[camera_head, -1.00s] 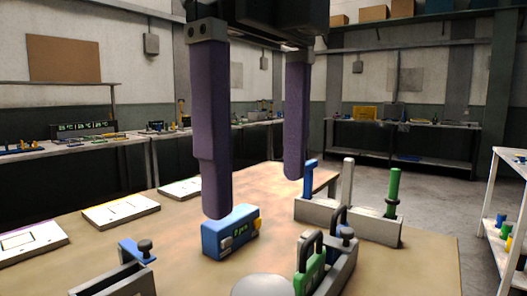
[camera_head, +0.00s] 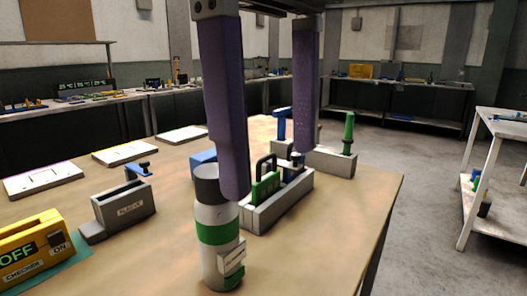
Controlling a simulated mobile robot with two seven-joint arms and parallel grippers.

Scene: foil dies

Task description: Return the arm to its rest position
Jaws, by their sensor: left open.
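My left gripper (camera_head: 268,180) hangs from the top of the head view, its two long purple fingers wide apart with nothing between them that it holds. The near finger passes in front of a blue box, and its tip overlaps a white, green-banded bottle (camera_head: 218,215) in the picture. I cannot tell whether they touch. The blue box (camera_head: 203,157) is mostly hidden behind the finger and bottle. My right gripper is not in view.
A grey holder with a green part (camera_head: 272,205) and a rack with a green peg (camera_head: 335,160) stand on the brown table (camera_head: 330,240). A grey labelled holder (camera_head: 125,208) and a yellow ON/OFF box (camera_head: 32,250) are at left. White cards (camera_head: 125,152) lie behind.

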